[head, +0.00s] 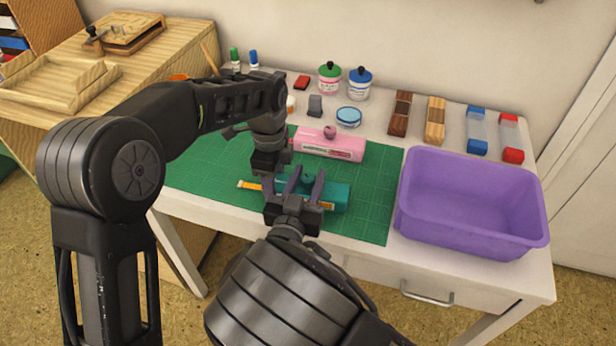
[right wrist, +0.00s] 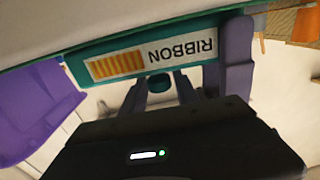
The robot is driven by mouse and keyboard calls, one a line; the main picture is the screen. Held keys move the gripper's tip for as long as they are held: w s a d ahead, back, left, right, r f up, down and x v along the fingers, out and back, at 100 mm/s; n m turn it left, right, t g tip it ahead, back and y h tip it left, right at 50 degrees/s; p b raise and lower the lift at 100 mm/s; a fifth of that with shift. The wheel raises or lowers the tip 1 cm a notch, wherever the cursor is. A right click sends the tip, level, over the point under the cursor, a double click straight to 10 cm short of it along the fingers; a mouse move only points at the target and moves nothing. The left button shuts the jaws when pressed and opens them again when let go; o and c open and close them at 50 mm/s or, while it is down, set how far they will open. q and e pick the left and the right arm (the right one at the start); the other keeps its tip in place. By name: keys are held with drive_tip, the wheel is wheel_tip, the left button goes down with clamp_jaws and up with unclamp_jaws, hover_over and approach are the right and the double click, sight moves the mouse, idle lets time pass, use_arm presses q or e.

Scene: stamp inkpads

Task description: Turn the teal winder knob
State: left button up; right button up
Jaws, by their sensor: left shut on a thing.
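A teal ribbon cartridge (head: 335,197) is over the green mat, its RIBBON label (right wrist: 150,60) upside down in the right wrist view. My left gripper (head: 269,196) reaches down from above and is shut on the cartridge near its left part; its grey-purple finger (right wrist: 237,55) shows in the right wrist view. The teal winder knob (head: 308,179) is partly hidden in the head view and also shows in the right wrist view (right wrist: 159,83). My right gripper (head: 305,178) is open, its fingers apart on either side of the knob. I cannot tell whether they touch it.
A pink cartridge (head: 330,147) with a pink knob lies just behind on the green mat (head: 375,195). A purple bin (head: 475,240) stands at the right. Ink jars, blocks and markers line the back of the table.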

clamp_jaws()
drive_tip(key=shift+h, duration=0.3)
drive_tip(key=shift+m+g+h, duration=1.1)
drive_tip(key=shift+m+h, duration=0.5)
drive_tip(key=shift+h, duration=0.4)
drive_tip(key=shift+o, duration=1.8)
unclamp_jaws()
